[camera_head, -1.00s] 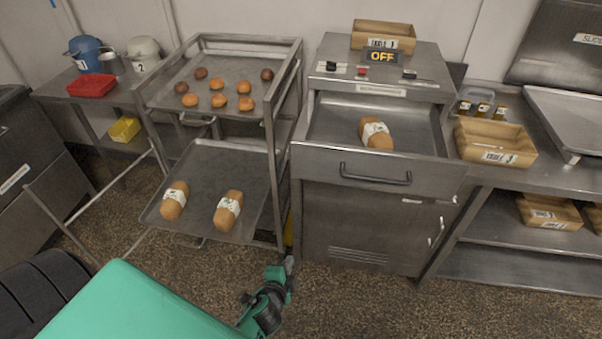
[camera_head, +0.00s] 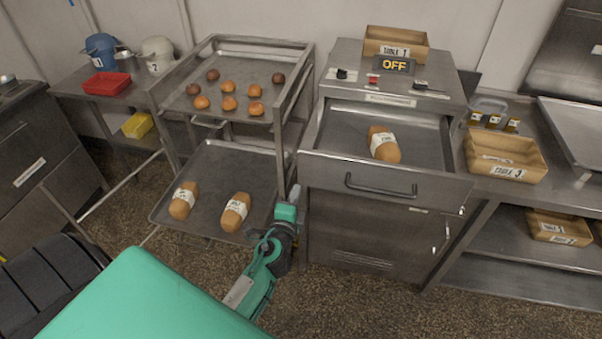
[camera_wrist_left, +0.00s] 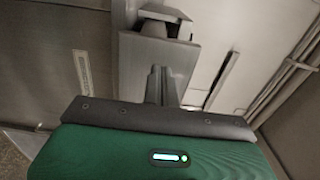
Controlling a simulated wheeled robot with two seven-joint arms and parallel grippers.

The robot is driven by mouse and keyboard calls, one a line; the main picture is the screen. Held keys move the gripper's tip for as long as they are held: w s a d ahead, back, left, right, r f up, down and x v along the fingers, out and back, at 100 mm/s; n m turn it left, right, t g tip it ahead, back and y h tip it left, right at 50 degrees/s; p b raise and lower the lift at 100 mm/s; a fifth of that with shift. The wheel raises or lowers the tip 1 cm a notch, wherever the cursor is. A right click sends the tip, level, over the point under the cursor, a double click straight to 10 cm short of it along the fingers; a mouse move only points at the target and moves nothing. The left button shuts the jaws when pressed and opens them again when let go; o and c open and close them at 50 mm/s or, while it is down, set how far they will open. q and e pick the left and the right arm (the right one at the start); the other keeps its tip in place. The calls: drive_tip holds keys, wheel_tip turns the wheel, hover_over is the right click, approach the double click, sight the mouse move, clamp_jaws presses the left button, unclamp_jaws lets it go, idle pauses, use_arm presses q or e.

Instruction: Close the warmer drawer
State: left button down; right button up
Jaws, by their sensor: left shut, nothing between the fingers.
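The warmer drawer (camera_head: 330,165) stands pulled out of the steel warmer cabinet (camera_head: 350,225). Its bar handle (camera_head: 380,190) crosses the front panel. A wrapped bread loaf (camera_head: 384,145) lies in the drawer. My left gripper (camera_head: 292,196) is at the left side of the cabinet, left of and slightly below the drawer front, not on the handle. In the left wrist view its fingers (camera_wrist_left: 162,84) are together and empty, in front of grey metal surfaces. I cannot tell whether they touch anything. My right gripper is in neither view.
A tray rack (camera_head: 298,95) with buns above and two wrapped loaves below stands left of the warmer, close to my left gripper. A steel counter (camera_head: 465,210) with a wooden crate (camera_head: 500,148) adjoins the right side. The sign (camera_head: 394,65) reads OFF. Speckled floor lies in front.

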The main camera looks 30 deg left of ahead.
sight(304, 170)
use_arm(q)
drive_tip(key=p+x, duration=0.1)
drive_tip(key=x, duration=0.5)
drive_tip(key=shift+w+p, duration=0.2)
drive_tip(key=shift+p, duration=0.1)
drive_tip(key=shift+w, duration=0.1)
